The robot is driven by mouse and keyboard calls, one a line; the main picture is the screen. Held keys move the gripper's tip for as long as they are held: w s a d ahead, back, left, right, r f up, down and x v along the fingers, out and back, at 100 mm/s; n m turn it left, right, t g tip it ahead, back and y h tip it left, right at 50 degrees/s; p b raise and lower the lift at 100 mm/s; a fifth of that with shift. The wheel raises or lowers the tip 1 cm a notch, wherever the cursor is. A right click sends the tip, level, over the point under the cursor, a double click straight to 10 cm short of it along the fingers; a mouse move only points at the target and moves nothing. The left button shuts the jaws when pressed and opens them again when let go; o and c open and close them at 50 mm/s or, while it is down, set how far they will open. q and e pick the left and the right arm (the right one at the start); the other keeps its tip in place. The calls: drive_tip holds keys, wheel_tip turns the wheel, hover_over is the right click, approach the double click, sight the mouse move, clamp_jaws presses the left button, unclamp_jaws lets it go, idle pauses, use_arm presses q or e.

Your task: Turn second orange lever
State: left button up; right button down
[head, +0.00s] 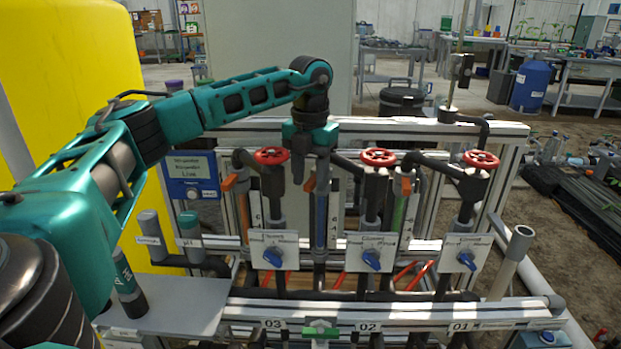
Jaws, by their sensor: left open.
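Several valve columns stand on the skid, with orange levers on the pipes. The left orange lever (229,182) sits on the left pipe, near the first red handwheel. The middle orange lever (309,184) is at the top of the blue pipe (320,215). The right orange lever (406,187) is at the top of the green pipe (398,215). My left gripper (310,168) points down, open, just above and around the middle lever's height. Its fingers partly hide that lever, and I cannot tell whether they touch it. My right gripper is not in view.
Red handwheels (271,156), (378,157) and (481,159) stand close to the levers. White plates with blue knobs (372,258) hang below. A rail (390,312) runs along the front. A yellow tank (75,80) stands at the left behind my arm.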

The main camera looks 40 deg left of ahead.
use_arm(q)
clamp_jaws()
idle(0.4)
idle(0.4)
